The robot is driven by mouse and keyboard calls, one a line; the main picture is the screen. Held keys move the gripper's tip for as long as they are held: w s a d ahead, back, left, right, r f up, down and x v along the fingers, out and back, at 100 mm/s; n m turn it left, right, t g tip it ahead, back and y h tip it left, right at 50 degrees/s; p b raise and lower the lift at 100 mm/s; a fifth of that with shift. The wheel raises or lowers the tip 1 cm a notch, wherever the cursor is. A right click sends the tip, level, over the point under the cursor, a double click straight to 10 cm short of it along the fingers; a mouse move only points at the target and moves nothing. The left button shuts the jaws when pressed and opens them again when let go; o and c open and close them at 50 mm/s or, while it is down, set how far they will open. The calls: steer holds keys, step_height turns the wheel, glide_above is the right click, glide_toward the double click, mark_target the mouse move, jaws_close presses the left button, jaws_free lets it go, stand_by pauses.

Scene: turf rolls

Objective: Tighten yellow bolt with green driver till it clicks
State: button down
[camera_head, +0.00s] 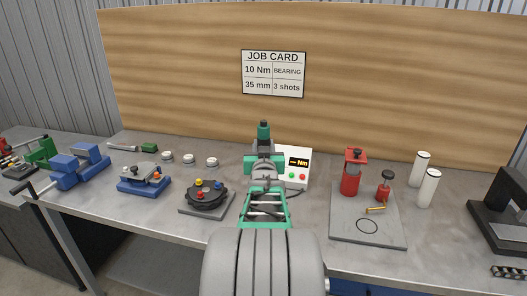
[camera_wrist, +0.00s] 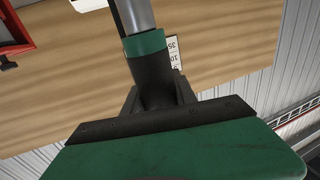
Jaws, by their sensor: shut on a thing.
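My gripper (camera_head: 264,150) is raised over the middle of the bench and shut on the green driver (camera_head: 263,131). In the wrist view the driver (camera_wrist: 146,44) shows a grey shaft, a green collar and a black body. The driver's tip is out of the wrist view. The yellow bolt (camera_head: 199,182) sits at the back left of a dark round flange (camera_head: 206,198), among bolts of other colours. The flange is left of my gripper, and the driver is apart from it. How deep the bolt sits is too small to tell.
A white box with an Nm display (camera_head: 295,166) stands behind my arm. A blue fixture (camera_head: 143,183) and blue vise (camera_head: 78,165) are on the left. A grey plate with a red press (camera_head: 351,177) and two white cylinders (camera_head: 428,187) are on the right. A wooden board (camera_head: 190,70) closes the back.

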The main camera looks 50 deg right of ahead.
mark_target(264, 132)
steer(key=shift+r+p, duration=0.4)
steer(key=shift+r, duration=2.05)
